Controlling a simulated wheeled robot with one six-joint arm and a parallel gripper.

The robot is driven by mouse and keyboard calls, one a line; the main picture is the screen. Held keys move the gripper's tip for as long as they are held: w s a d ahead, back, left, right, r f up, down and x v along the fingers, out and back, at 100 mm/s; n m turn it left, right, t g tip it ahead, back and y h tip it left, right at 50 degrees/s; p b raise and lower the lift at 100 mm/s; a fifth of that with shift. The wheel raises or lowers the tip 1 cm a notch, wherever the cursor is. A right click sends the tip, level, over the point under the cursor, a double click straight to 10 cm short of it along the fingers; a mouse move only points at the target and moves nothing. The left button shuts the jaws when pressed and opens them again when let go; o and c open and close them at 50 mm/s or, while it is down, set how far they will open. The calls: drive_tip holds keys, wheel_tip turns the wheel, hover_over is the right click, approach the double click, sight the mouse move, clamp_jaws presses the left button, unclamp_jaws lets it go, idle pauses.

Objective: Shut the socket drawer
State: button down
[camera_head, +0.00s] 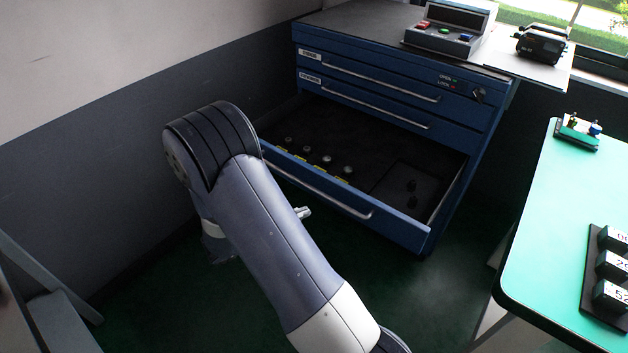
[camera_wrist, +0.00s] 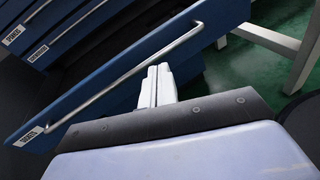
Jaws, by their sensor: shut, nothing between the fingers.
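The socket drawer (camera_head: 400,228) is the lowest drawer of the blue cabinet and stands pulled well out. Several small sockets stand in a row inside it, with yellow labels by them. Its front and long silver handle (camera_wrist: 130,78) also show in the wrist view. My gripper (camera_head: 304,212) is in front of the drawer front, below the handle in the head view, and partly hidden by my arm. In the wrist view my gripper (camera_wrist: 158,72) has its fingers together, empty, close to the drawer front by the handle. I cannot tell whether it touches.
The two upper drawers (camera_head: 375,90) of the cabinet are shut. A green-topped table (camera_head: 560,220) stands at the right. Dark green floor (camera_head: 430,300) lies clear between.

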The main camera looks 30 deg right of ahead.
sight(319, 175)
drive_tip(key=w+a+f+n+t+h, duration=0.1)
drive_tip(key=w+a+f+n+t, duration=0.15)
drive_tip(key=w+n+t, duration=0.25)
drive_tip(key=p+x, duration=0.1)
drive_tip(key=x, duration=1.2)
drive_tip(key=shift+w+d+r, duration=0.1)
drive_tip(key=shift+w+r, duration=0.05)
drive_tip(key=shift+r, duration=0.05)
drive_tip(key=shift+d, duration=0.1)
